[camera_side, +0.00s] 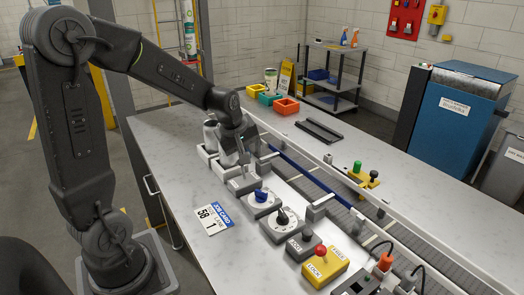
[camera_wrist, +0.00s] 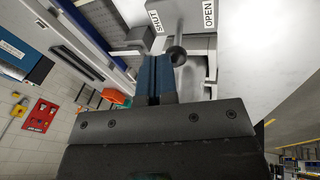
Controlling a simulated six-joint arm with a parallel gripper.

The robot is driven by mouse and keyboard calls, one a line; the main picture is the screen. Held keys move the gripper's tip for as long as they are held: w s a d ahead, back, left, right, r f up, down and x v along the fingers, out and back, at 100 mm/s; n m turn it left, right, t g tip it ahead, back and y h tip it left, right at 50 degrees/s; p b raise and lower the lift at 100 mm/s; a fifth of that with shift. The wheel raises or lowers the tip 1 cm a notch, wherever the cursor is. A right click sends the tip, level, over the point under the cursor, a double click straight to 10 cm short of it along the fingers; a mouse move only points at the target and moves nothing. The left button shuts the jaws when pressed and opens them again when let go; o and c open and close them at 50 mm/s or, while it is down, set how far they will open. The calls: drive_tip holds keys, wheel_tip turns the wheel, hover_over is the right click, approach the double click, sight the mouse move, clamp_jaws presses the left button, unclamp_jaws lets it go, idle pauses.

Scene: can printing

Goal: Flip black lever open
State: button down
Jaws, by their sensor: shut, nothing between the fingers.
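My gripper (camera_wrist: 154,62) is shut, its blue-grey fingers together with nothing between them. In the wrist view the dark lever (camera_wrist: 178,50) is a rod with a round end, just right of and beyond my fingertips. Whether they touch I cannot tell. A SHUT label (camera_wrist: 159,15) lies left of the rod and an OPEN label (camera_wrist: 208,13) lies right of it. In the side view my gripper (camera_side: 243,158) is low over the grey fixture (camera_side: 243,183) at the far end of the panel row, and I cannot make out the lever there.
A blue-knob dial (camera_side: 261,197), a black-knob dial (camera_side: 282,217) and a yellow box with a red button (camera_side: 321,262) stand in a row nearer the camera. A conveyor (camera_side: 335,205) runs along the right. A job card (camera_side: 213,218) lies on the clear left tabletop.

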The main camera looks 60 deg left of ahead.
drive_tip(key=shift+s, duration=0.65)
drive_tip(key=shift+w, duration=0.1)
drive_tip(key=shift+r, duration=0.75)
drive_tip(key=s+d+v, duration=0.1)
drive_tip(key=v, duration=1.1)
drive_tip(key=shift+s, duration=0.15)
drive_tip(key=shift+d, duration=0.1)
